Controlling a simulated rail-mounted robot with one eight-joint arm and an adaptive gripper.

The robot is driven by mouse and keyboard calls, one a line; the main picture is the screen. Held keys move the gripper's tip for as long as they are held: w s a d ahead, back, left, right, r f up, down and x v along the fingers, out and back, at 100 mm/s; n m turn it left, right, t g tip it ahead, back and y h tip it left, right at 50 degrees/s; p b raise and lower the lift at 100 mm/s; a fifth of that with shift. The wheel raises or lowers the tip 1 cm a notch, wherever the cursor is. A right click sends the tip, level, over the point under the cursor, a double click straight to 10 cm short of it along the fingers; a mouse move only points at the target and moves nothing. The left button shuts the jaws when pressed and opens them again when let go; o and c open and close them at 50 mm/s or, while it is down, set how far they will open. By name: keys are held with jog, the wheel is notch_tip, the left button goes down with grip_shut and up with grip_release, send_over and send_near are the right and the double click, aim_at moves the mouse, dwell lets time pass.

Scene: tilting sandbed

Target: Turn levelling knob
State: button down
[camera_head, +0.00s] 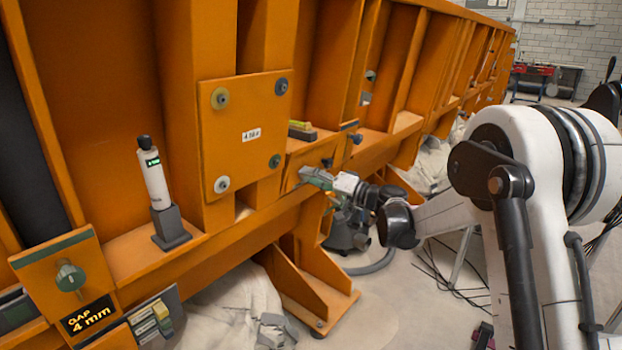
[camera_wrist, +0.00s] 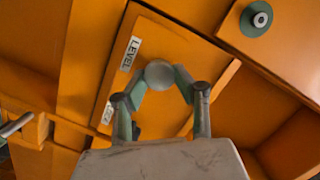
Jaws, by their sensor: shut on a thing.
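The levelling knob (camera_wrist: 160,74) is a grey round knob on an orange plate (camera_wrist: 170,45) marked with a white LEVEL label (camera_wrist: 131,53). My gripper (camera_wrist: 161,82) has its two fingers closed on opposite sides of the knob in the wrist view. In the head view my gripper (camera_head: 316,178) reaches in from the right against the small orange panel on the frame. The knob is hidden or too small to make out there.
The orange sandbed frame (camera_head: 370,150) runs along the left and back. A plate with several bolts (camera_head: 245,135) is left of my gripper. A white handheld device (camera_head: 153,180) stands in a dark holder on the ledge. A green knob (camera_head: 70,277) sits above a GAP 4 mm display (camera_head: 88,316).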

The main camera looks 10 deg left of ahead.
jog(key=shift+f+m, duration=0.15)
jog(key=shift+m, duration=1.25)
jog(key=shift+y, duration=0.3)
jog(key=c, duration=1.3)
grip_release()
jog(key=shift+c, duration=0.2)
jog(key=v, duration=1.2)
